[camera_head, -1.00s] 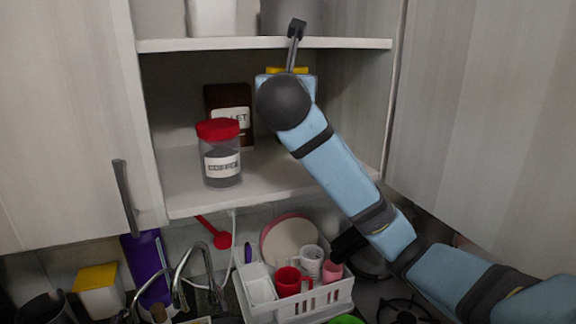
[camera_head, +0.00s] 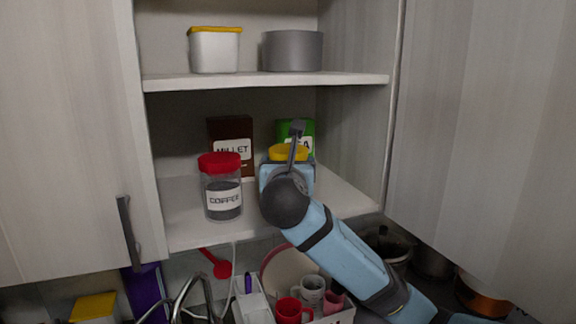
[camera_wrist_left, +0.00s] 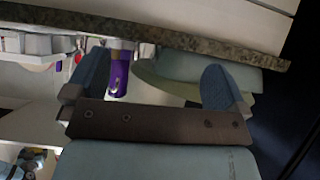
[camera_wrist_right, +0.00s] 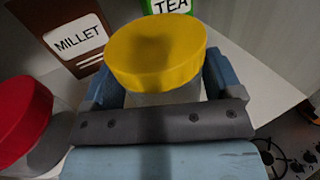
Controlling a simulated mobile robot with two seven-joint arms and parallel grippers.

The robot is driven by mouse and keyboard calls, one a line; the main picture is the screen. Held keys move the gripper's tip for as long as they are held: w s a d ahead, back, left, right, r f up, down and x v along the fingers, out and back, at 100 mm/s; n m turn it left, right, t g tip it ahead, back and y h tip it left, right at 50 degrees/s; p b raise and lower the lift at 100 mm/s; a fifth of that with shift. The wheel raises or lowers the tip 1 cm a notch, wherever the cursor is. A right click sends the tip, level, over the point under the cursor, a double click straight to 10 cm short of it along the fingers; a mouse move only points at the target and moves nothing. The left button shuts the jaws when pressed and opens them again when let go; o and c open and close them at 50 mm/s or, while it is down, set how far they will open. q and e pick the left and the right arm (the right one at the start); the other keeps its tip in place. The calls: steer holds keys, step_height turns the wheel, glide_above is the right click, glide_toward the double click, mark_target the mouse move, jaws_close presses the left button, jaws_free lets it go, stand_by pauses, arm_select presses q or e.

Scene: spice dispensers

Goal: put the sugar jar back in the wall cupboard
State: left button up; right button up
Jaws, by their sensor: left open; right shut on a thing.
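The sugar jar shows its yellow lid (camera_wrist_right: 157,52) and part of its pale body in the right wrist view, between my right gripper's (camera_wrist_right: 160,85) blue fingers. My right gripper is shut on it. In the head view the yellow lid (camera_head: 288,153) shows at the right of the wall cupboard's lower shelf (camera_head: 190,225), mostly hidden behind my right wrist. I cannot tell whether the jar's base touches the shelf. My left gripper (camera_wrist_left: 155,85) is open and empty in its wrist view, near a countertop edge; it is outside the head view.
A red-lidded coffee jar (camera_head: 222,190) stands left of my right gripper. A brown millet box (camera_head: 231,140) and a green tea box (camera_head: 308,136) stand behind. A yellow-lidded tub (camera_head: 214,50) and a grey pot (camera_head: 292,50) sit on the upper shelf. Both cupboard doors are open.

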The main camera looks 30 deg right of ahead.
steer(key=shift+a, duration=0.1)
steer(key=o, duration=1.7)
steer(key=b+v, duration=0.2)
steer(key=v, duration=1)
steer(key=shift+r+b, duration=0.1)
steer(key=shift+b, duration=0.2)
